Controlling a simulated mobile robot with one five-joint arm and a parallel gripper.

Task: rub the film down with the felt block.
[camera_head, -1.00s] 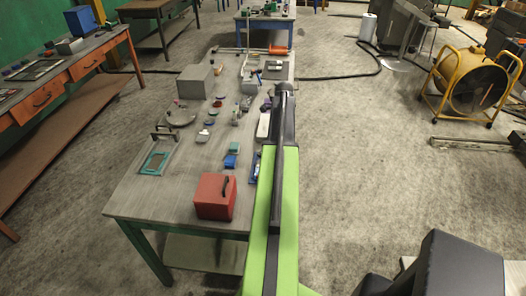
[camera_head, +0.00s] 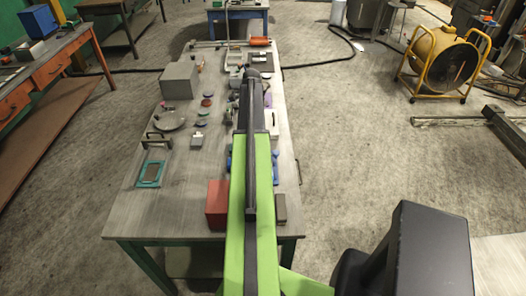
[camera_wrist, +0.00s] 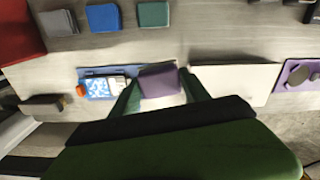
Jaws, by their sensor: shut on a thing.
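My gripper (camera_wrist: 160,93) is shut on a purple block (camera_wrist: 158,82), which I take for the felt block. In the wrist view it is held between the two green fingers, over the table's long edge. To its left lies a blue tray (camera_wrist: 84,73) with a blue-and-white patterned piece, an orange end and a pale part. To its right lies a flat pale board (camera_wrist: 237,82). I cannot tell which surface carries the film, nor whether the block touches anything. In the head view my arm hides the gripper and block.
A red box (camera_head: 216,204) stands on the near table, and a brown-grey block (camera_head: 280,208) sits right of my arm. Grey, blue (camera_wrist: 103,17) and green (camera_wrist: 153,13) blocks lie past the tray. A purple plate (camera_wrist: 297,75) lies beyond the board.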

